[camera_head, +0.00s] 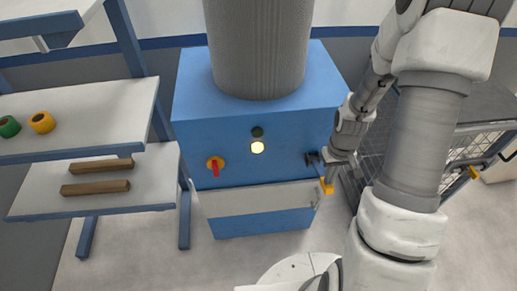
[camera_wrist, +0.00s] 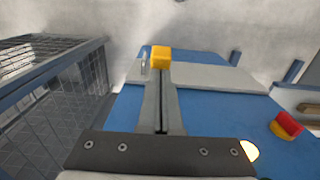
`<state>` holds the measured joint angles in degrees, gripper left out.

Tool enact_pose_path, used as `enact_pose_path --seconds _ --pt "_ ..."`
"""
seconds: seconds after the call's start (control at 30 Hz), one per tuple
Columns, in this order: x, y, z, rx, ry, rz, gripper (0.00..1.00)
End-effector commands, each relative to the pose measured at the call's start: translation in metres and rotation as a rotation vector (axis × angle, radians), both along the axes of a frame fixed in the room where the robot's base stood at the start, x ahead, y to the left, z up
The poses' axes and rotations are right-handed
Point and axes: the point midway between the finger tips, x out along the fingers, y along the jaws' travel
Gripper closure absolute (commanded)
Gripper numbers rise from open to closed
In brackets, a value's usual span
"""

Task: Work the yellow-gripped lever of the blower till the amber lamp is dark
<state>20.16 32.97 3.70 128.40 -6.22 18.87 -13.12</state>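The blower is a blue box (camera_head: 245,105) with a wide grey cylinder on top. On its front the amber lamp (camera_head: 257,147) is lit, and it also glows at the lower right of the wrist view (camera_wrist: 249,151). The lever's yellow grip (camera_head: 327,187) hangs low at the box's right front edge. In the wrist view the grip (camera_wrist: 160,57) is right at my fingertips. My gripper (camera_head: 326,165) looks shut, its grey fingers (camera_wrist: 160,82) side by side with a narrow dark gap. I cannot tell whether they touch the grip.
A dark green lamp (camera_head: 257,132) sits above the amber one. A red switch (camera_head: 215,168) on a yellow plate is at the left of the front. A shelf (camera_head: 75,110) with tape-like rings and brown bars stands left. A wire-mesh cage (camera_wrist: 60,95) stands beside the blower.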

Motion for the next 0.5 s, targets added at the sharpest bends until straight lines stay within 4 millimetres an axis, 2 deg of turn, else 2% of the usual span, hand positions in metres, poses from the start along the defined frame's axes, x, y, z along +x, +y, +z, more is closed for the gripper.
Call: enact_pose_path --seconds 0.03,0.5 --pt "0.001 0.000 -0.011 0.000 -0.001 0.000 1.00" --pt "0.001 0.000 -0.063 -0.001 -0.002 0.001 1.00"
